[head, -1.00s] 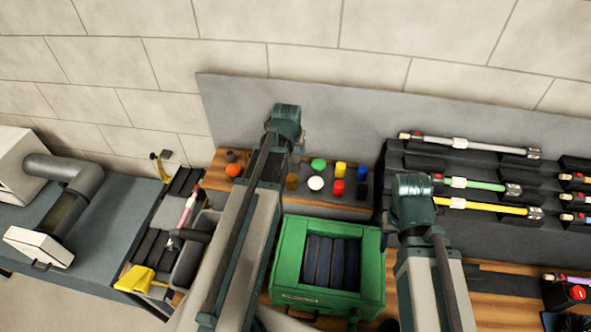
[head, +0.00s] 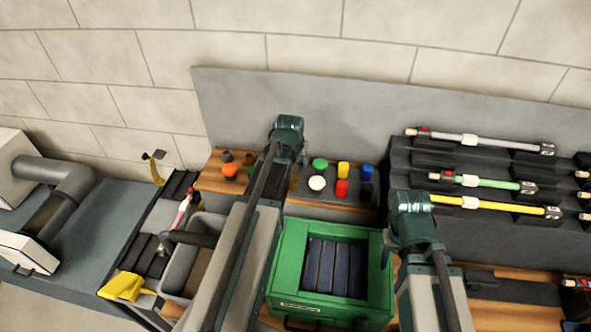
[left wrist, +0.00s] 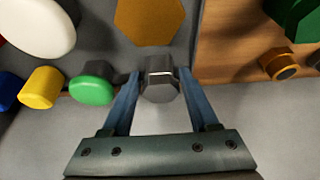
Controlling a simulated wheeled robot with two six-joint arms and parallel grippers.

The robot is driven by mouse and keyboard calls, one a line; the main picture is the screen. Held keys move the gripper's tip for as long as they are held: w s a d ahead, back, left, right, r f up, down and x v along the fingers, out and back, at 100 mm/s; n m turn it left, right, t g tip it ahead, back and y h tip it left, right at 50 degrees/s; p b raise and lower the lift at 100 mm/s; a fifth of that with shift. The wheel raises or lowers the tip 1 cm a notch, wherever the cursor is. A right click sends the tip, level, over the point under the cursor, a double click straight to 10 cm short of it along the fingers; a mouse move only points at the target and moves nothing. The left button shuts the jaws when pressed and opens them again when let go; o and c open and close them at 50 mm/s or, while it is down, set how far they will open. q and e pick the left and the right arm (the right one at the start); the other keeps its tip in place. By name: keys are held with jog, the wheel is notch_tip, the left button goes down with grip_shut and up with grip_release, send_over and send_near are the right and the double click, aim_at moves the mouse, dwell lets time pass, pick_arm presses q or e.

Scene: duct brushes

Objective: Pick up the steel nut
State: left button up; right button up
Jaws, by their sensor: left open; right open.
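In the left wrist view the steel nut (left wrist: 160,80) is a grey hexagonal piece standing on the grey surface. My left gripper (left wrist: 159,76) is open, with its two blue fingers on either side of the nut. A narrow gap shows beside each fingertip, and I cannot tell whether the fingers are level with it. In the head view my left arm covers the nut and the left fingers. My right arm shows in the head view, but its gripper cannot be made out.
Close beside the nut stand a green piece (left wrist: 92,84), a yellow piece (left wrist: 43,88) and a large brass-coloured hexagon (left wrist: 149,20). A wooden board (left wrist: 225,48) lies on the other side. A green box (head: 283,275) stands nearer me, and a rod rack (head: 408,160) is at right.

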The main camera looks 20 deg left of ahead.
aim_at(296, 159)
pick_arm(q)
jog(key=shift+f, duration=0.1)
pick_arm(e)
jog(key=shift+f, duration=0.15)
pick_arm(q)
grip_shut()
dwell(0.4)
notch_tip(296, 159, up, 10)
jog(key=p, duration=1)
pick_arm(e)
notch_tip(296, 159, up, 10)
